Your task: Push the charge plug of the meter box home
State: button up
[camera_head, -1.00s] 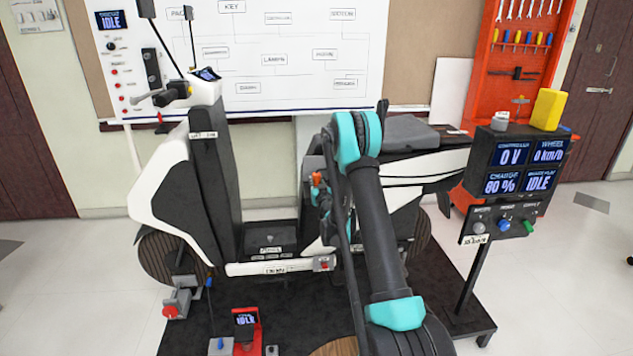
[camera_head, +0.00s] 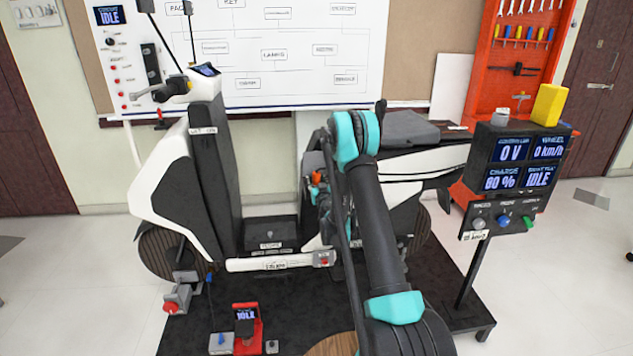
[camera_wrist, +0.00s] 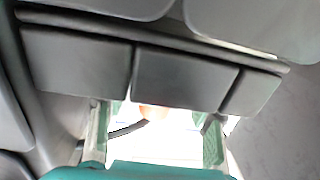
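My gripper (camera_wrist: 157,140) shows in the wrist view with its two green-edged fingers apart. A small orange thing (camera_wrist: 152,112) shows between them, farther off; I cannot tell what it is. In the head view my gripper is mostly hidden behind my arm, beside the scooter's (camera_head: 213,170) middle, near an orange-and-dark part (camera_head: 317,180). No charge plug can be made out clearly. A small red box with an IDLE screen (camera_head: 246,322) stands on the dark mat, and a display box reading CHARGE 80 % (camera_head: 520,165) stands at right; I cannot tell which is the meter box.
Dark grey panels (camera_wrist: 185,78) fill the upper wrist view, close above the fingers. A red tool board (camera_head: 520,70) stands behind at right. The pale floor (camera_head: 85,270) at left is clear.

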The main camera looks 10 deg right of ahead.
jog(key=shift+r, duration=0.1)
notch_tip(320, 180, up, 10)
jog(key=shift+f, duration=0.1)
dwell(0.5)
dwell(0.4)
